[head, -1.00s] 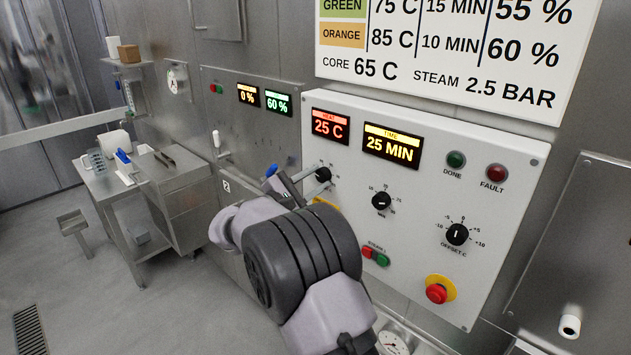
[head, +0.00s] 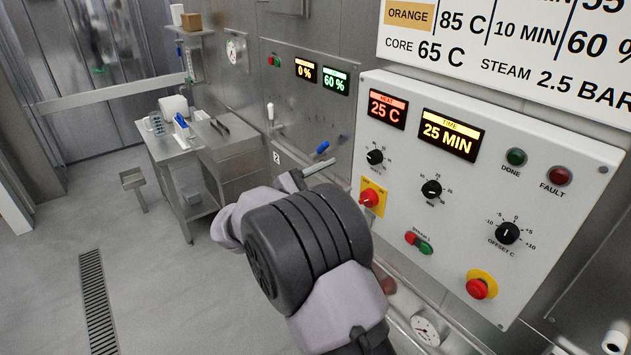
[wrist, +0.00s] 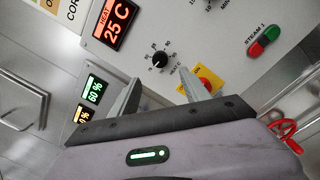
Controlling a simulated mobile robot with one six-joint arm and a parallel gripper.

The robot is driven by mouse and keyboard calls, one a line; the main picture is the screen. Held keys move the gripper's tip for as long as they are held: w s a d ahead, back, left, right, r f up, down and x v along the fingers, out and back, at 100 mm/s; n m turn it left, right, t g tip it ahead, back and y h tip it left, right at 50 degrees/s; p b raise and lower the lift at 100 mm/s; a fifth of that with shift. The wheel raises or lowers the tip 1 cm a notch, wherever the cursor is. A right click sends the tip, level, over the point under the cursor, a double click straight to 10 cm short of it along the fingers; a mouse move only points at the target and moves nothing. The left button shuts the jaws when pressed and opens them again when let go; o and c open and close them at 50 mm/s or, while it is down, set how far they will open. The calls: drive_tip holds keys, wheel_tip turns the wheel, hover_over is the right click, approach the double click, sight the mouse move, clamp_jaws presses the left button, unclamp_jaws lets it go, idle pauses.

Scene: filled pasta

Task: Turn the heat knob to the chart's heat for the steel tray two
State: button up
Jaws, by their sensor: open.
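The heat knob (head: 375,157) is a small black dial on the white control panel, under the red HEAT display (head: 388,109), which reads 25 C. In the wrist view the same knob (wrist: 160,59) lies beyond my gripper (wrist: 160,92), between the lines of its two fingers. The fingers are apart, empty and not touching the knob. In the head view my gripper (head: 318,167) is left of the knob, partly hidden by my arm. The chart (head: 500,50) is cut off; its ORANGE row reads 85 C, 10 MIN, 60 %. I cannot pick out the steel tray two.
A red switch on a yellow plate (head: 370,197) sits just below the heat knob. The time knob (head: 431,189), offset knob (head: 507,233) and emergency button (head: 481,284) are further right. A blue-handled lever (head: 321,148) stands left of the panel. A steel table (head: 165,150) is far left.

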drive_tip(key=v, duration=0.6)
drive_tip(key=shift+p, duration=0.45)
drive_tip(key=shift+s+a+f, duration=0.1)
drive_tip(key=shift+s+a, duration=0.05)
drive_tip(key=s+d+r+m+g+y+b, duration=0.1)
drive_tip(key=s+d+m+g+y+b, duration=0.15)
drive_tip(key=s+d+m+g, duration=0.85)
drive_tip(key=s+d+f+t+y, duration=0.1)
drive_tip(key=s+d+f+y, duration=0.1)
drive_tip(key=s+d+y, duration=0.5)
drive_tip(key=s+a+m+t+y, duration=0.2)
drive_tip(key=s+a+m+y, duration=0.1)
drive_tip(key=s, duration=0.4)
drive_tip(key=s+a+m+t+y, duration=0.2)
drive_tip(key=s+a+m+y, duration=0.2)
drive_tip(key=s+m, duration=0.3)
drive_tip(key=shift+s+a+f+b, duration=0.45)
drive_tip(key=shift+s, duration=0.1)
